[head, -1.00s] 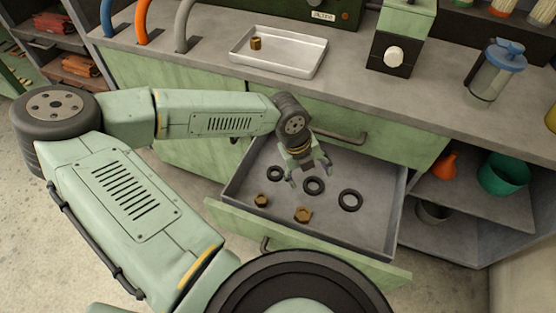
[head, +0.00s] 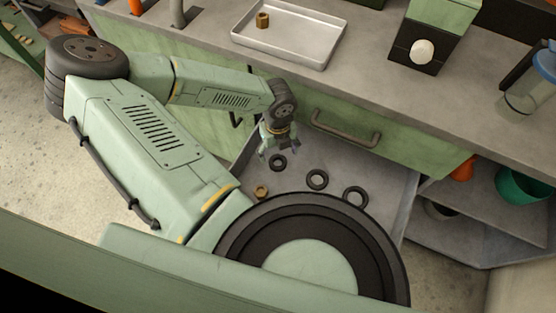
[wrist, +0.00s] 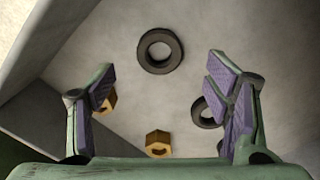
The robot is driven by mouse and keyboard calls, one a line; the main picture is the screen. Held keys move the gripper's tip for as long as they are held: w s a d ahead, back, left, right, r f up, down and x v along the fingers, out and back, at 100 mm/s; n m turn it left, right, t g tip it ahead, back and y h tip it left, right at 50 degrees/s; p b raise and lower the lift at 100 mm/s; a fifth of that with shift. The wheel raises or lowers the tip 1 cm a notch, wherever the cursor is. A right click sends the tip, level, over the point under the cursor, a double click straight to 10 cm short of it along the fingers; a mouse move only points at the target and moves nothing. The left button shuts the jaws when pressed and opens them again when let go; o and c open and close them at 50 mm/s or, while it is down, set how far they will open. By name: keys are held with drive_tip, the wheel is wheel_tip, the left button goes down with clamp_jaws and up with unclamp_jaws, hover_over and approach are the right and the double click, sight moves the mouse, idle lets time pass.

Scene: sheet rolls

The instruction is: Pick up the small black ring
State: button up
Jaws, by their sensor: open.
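Three black rings lie flat on the floor of the open drawer. In the wrist view this ring (wrist: 146,63) appears whole, beyond the gap between my open fingers (wrist: 163,84), and nothing is held. The middle ring (head: 317,179) also shows in the wrist view (wrist: 198,117), partly hidden behind the right finger. The right ring (head: 355,196) is partly hidden by my body in the head view.
A brass nut (head: 261,191) lies in the drawer; the wrist view shows two nuts, one near the left finger (wrist: 108,101) and another (wrist: 157,146) lower down. The drawer wall (wrist: 45,45) rises at left. A metal tray (head: 310,50) with another nut stands on the counter.

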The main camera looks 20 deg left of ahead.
sight(278, 161)
drive_tip(key=shift+f+p, duration=0.85)
drive_tip(key=shift+f, duration=1.8)
drive_tip(key=c, duration=1)
drive_tip(key=shift+r, duration=0.2)
